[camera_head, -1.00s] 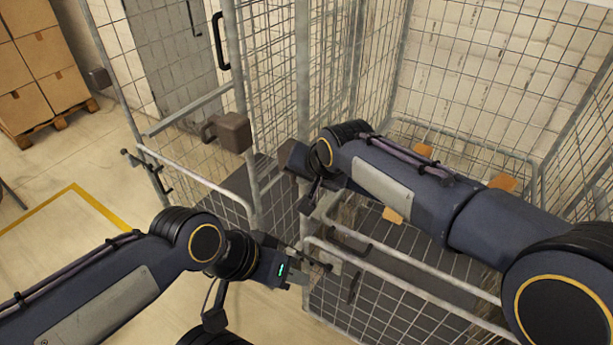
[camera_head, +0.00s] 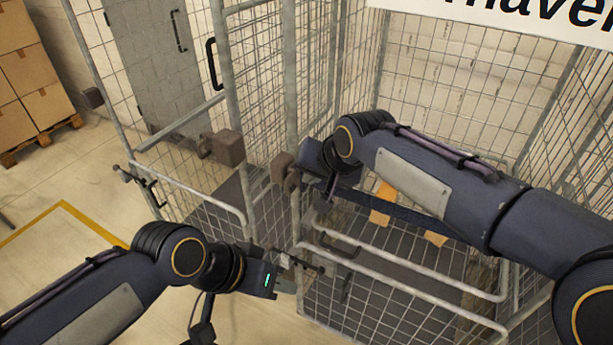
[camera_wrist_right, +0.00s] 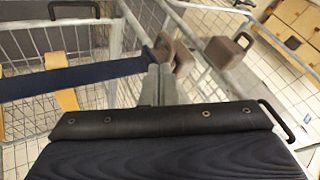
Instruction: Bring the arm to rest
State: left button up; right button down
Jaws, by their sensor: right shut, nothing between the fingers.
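My right arm reaches in from the right over the front of a wire roll cage (camera_head: 420,268). Its gripper is hidden behind the wrist in the head view. In the right wrist view, my right gripper (camera_wrist_right: 156,85) is shut and empty, with its fingertips close to a brown block on the cage frame; I cannot tell whether they touch. My left gripper (camera_head: 288,275) is low, beside the cage's front corner and a dark latch. I cannot tell its opening or whether it touches the cage.
A dark blue strap (camera_head: 400,213) spans the cage front, before orange-brown pieces (camera_head: 383,204). Brown blocks (camera_head: 228,148) sit on the frames. A second mesh panel (camera_head: 180,180) stands left. Stacked cartons (camera_head: 35,75) are far left. Floor near the yellow line (camera_head: 65,205) is clear.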

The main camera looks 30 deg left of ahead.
dwell(0.4)
jog(key=d+r+m+t+h, duration=0.1)
jog(key=d+r+m, duration=0.15)
jog(key=d, duration=2.55)
jog(key=s+d+f+m+h, duration=0.1)
jog(key=s+d+f+m, duration=0.15)
jog(key=s+d, duration=0.9)
jog(key=s+d+f+t, duration=0.1)
jog(key=s+d+f, duration=0.4)
jog(key=s, duration=0.3)
jog(key=shift+s+f+h, duration=0.35)
jog(key=shift+f+h, duration=0.05)
jog(key=shift+f, duration=0.35)
